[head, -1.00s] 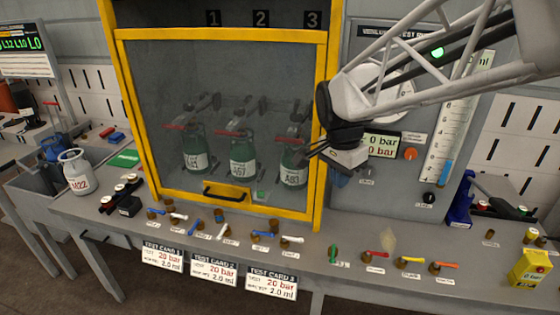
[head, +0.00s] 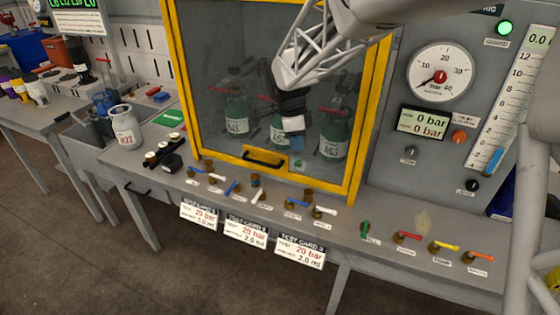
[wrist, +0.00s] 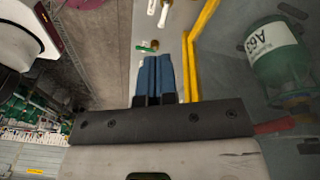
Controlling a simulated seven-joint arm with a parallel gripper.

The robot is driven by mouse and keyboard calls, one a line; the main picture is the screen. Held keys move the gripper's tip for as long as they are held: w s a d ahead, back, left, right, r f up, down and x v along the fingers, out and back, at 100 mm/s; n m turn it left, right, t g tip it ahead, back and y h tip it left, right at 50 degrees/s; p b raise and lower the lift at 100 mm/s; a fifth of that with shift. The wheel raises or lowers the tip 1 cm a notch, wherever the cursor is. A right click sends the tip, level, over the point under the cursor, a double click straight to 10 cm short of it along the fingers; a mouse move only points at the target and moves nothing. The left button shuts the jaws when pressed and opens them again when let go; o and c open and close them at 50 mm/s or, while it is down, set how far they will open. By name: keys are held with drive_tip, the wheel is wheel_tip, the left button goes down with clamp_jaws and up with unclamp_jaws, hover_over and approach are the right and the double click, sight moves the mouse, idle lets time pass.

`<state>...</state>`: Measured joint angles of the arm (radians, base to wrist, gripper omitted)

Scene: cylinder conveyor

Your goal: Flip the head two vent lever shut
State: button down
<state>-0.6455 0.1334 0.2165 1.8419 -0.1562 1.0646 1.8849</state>
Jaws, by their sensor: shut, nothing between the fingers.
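Pairs of blue and white levers stand on brass fittings along the bench front. In the head view the middle pair, taken as head two's, has a blue lever (head: 232,187) and a white lever (head: 259,197). Both slant across the bench edge, unlike the other levers. The white one seems to be the vent lever, but the small labels are unreadable. My gripper (head: 293,125) is shut and empty in front of the cabinet window, above and right of that pair. In the wrist view its blue fingers (wrist: 155,78) are together, with a white lever (wrist: 163,12) beyond them.
A yellow-framed cabinet (head: 356,150) with green cylinders (head: 237,118) behind its window stands behind the levers. Its black handle (head: 263,160) juts out. Green, red, yellow and orange levers sit to the right. Test cards (head: 246,231) hang at the bench front.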

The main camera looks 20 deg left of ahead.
drive_tip(key=m, duration=0.2)
hover_over(258, 196)
drive_tip(key=d, duration=0.2)
wheel_tip(258, 196, down, 6)
drive_tip(key=s+a+f+m, duration=0.1)
drive_tip(key=a+f, duration=0.2)
drive_tip(key=a, duration=0.3)
drive_tip(key=a+f+m+h, duration=0.1)
drive_tip(key=a+f, duration=0.3)
drive_tip(key=a, duration=0.2)
drive_tip(key=shift+s+f+m, duration=0.25)
drive_tip(key=shift+s+m, duration=0.1)
drive_tip(key=shift+m, duration=0.05)
drive_tip(key=shift+d, duration=0.1)
drive_tip(key=x, duration=0.9)
drive_tip(key=shift+d+f, duration=0.25)
drive_tip(key=shift+d, duration=0.05)
drive_tip(key=shift+d+f, duration=0.2)
drive_tip(key=shift+d, duration=0.25)
drive_tip(key=shift+d+f, duration=0.15)
drive_tip(key=shift+d, duration=0.35)
drive_tip(key=shift+d+f, duration=0.2)
drive_tip(key=shift+d, duration=0.85)
